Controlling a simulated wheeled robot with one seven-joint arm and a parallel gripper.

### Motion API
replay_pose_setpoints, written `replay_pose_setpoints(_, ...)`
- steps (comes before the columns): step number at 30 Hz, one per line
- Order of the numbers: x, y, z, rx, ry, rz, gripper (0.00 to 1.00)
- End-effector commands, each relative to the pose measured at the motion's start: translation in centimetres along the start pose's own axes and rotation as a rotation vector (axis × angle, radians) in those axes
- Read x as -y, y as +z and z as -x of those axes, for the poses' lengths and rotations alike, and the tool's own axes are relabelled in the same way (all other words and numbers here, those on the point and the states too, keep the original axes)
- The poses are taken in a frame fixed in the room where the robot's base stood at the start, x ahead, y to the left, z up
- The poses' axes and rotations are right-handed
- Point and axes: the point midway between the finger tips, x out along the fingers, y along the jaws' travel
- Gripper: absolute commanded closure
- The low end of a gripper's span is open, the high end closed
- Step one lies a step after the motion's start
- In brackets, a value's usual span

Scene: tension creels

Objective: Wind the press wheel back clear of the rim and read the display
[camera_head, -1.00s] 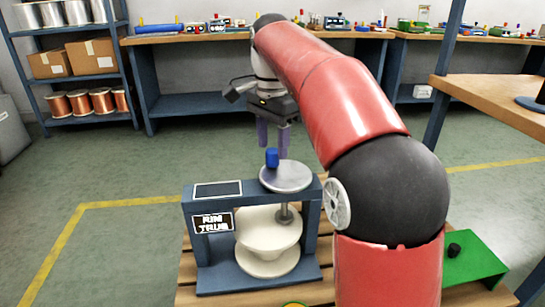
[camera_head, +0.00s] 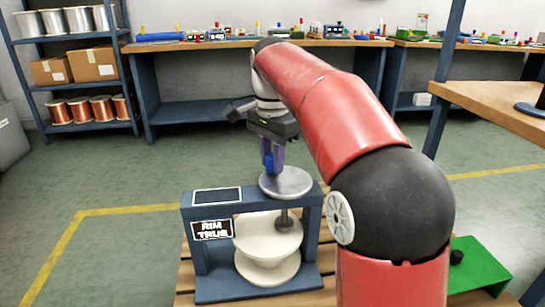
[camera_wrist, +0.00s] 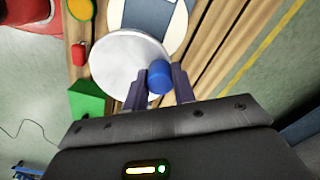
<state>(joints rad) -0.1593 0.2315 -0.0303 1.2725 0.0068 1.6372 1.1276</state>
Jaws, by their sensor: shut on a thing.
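The rim-truing stand has a blue frame (camera_head: 312,235) with a "RIM TRUE" label. A dark display (camera_head: 217,196) on its top left shows no readable figures. A grey hand disc (camera_head: 290,184) sits on top, with a blue knob (camera_head: 269,164) standing near its edge. My gripper (camera_head: 272,158) is down at the disc and shut on the blue knob; the wrist view shows the knob (camera_wrist: 158,76) between the fingers. Below the disc, a small grey press wheel (camera_head: 284,221) on a shaft overlaps the cream spool (camera_head: 268,247); contact with its rim cannot be told.
The stand rests on a wooden slatted surface (camera_head: 327,258). A green block (camera_head: 475,265) stands to the right, partly behind my arm. A wooden table (camera_head: 495,105) is at the right. Shelves with spools and boxes (camera_head: 93,64) and benches line the back. The floor at left is open.

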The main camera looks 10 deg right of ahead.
Motion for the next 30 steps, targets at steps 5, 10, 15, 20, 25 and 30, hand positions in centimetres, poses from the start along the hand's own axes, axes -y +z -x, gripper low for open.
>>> replay_pose_setpoints(5, 0.0, 0.1, 0.1, 0.0, 0.001, 0.03, 0.97)
replay_pose_setpoints(10, -0.1, 0.5, 0.3, 0.001, 0.002, 0.112, 0.97)
replay_pose_setpoints(15, -0.2, 1.0, 0.4, 0.001, 0.002, 0.244, 0.97)
replay_pose_setpoints(20, -0.4, 1.5, 0.4, 0.001, 0.001, 0.389, 0.97)
replay_pose_setpoints(25, -0.6, 2.1, 0.3, 0.001, 0.001, 0.542, 0.97)
replay_pose_setpoints(30, -0.9, 2.5, 0.3, 0.0, 0.0, 0.673, 0.97)
